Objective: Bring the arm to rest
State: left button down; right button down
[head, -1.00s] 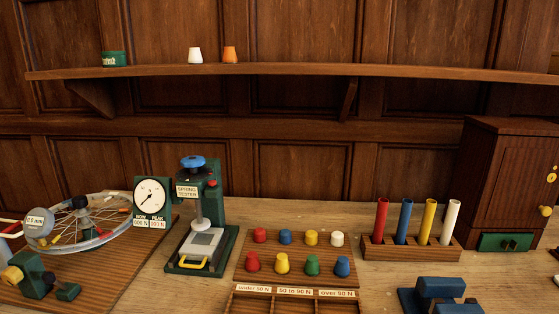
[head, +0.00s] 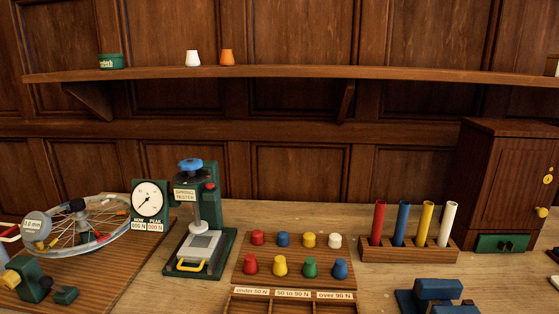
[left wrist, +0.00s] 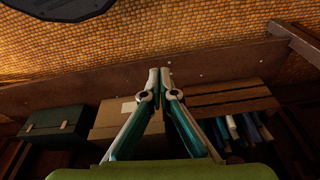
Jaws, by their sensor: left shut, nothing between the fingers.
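My left gripper (left wrist: 160,80) shows in the left wrist view, with its fingertips together and nothing between them. It is away from the bench. Behind it are a woven tan surface and a dark wooden board. Neither of my arms nor grippers shows in the head view. My right gripper is not in view.
The bench holds a wheel (head: 88,228), a spring tester (head: 199,240), a rack of coloured tubes (head: 408,251), a peg board (head: 293,281) and a wooden cabinet (head: 503,185). A shelf (head: 290,75) runs above. A green box (left wrist: 57,119) and cardboard box (left wrist: 118,119) show in the wrist view.

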pick_arm(q)
jog(key=s+f, duration=0.3)
jog(key=f, duration=0.5)
jog(key=s+f, duration=0.3)
jog(key=f, duration=0.5)
jog(key=s+a+f+g+p, duration=0.1)
jog(key=s+a+f, duration=0.2)
jog(key=s+f, duration=0.7)
jog(key=s, duration=0.4)
jog(key=shift+a+g, duration=0.2)
jog(key=shift+g, duration=0.2)
